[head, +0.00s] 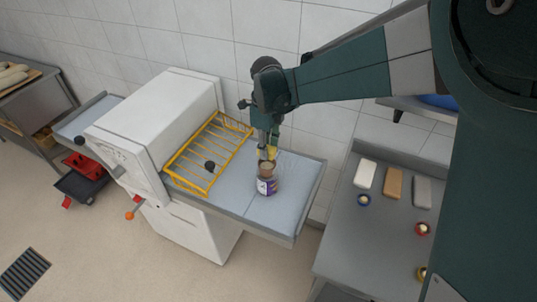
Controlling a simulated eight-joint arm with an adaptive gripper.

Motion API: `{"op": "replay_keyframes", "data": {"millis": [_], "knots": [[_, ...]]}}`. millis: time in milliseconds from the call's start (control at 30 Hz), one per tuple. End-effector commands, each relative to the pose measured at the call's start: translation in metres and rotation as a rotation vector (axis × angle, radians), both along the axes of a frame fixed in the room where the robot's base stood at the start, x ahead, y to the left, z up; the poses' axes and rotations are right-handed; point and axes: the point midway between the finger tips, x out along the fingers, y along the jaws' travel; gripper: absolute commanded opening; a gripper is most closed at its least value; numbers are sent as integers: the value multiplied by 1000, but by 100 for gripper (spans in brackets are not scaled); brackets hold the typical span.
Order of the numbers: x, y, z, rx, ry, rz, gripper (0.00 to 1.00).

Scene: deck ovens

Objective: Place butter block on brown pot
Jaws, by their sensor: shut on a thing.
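My gripper (266,153) points down over the right tray of the white machine. It is shut on a small yellow piece, which looks like the butter block (272,153); the fingers hide part of it. Right below is a small brown, round-rimmed thing, which looks like the brown pot (267,168). It shows directly above a jar with a purple and white label (266,186). I cannot tell whether the pot stands on the jar or is its upper part, nor whether the butter touches the rim.
A yellow wire guard (207,152) on the white machine (150,125) stands left of my gripper. The grey tray (290,205) is bare around the jar. A grey table (365,235) at right bears white, tan and grey blocks and several small bowls.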

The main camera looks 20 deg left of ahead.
Motion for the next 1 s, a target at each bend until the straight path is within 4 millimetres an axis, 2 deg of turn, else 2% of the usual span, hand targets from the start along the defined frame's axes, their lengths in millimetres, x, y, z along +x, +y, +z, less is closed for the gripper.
{"op": "replay_keyframes", "data": {"millis": [367, 733, 1000], "knots": [[0, 0, -3, 0, 0, 0, 12], [0, 0, -38, 0, 0, 0, 12], [0, 0, -42, 0, 0, 0, 12]]}}
